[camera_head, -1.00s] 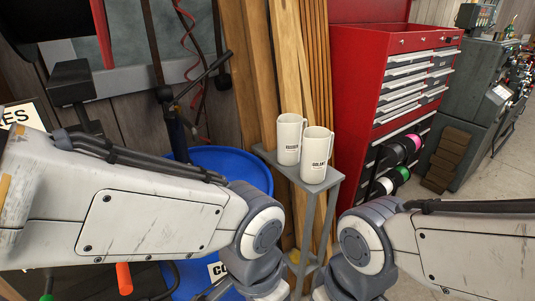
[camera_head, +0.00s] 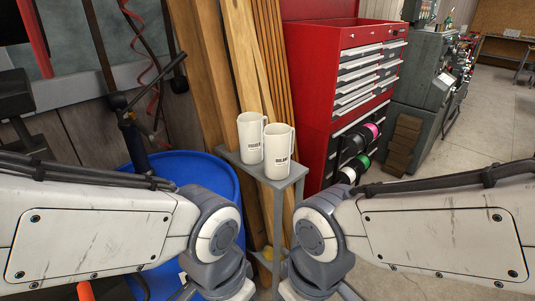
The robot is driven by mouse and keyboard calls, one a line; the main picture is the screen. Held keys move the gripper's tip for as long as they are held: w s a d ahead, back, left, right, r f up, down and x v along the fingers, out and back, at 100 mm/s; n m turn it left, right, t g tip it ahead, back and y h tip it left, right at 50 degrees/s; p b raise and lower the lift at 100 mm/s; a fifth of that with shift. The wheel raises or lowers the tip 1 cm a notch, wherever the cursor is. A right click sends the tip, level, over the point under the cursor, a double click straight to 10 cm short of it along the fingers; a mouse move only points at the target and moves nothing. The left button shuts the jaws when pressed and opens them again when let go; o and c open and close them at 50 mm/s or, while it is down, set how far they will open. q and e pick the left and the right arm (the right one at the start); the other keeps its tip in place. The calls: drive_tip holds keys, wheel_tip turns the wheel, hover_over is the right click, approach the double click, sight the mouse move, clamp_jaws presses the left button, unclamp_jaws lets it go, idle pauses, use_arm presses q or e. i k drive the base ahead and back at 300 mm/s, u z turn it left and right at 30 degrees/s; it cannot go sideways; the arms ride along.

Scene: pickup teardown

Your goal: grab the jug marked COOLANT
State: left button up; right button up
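Two white jugs stand upright side by side on a small grey stand (camera_head: 294,178). My two arms come in from left and right below the stand. Their wrists bend down near the bottom edge, and both grippers are out of the picture.
A blue drum (camera_head: 196,170) stands left of the stand, partly behind my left arm. Wooden planks (camera_head: 238,62) lean behind the jugs. A red tool chest (camera_head: 318,90) with spools (camera_head: 352,145) stands to the right. Open floor (camera_head: 480,125) lies farther right.

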sight(279, 138)
drive_tip(key=z, duration=1.45)
drive_tip(key=i, duration=1.15)
drive_tip(key=u, duration=1.65)
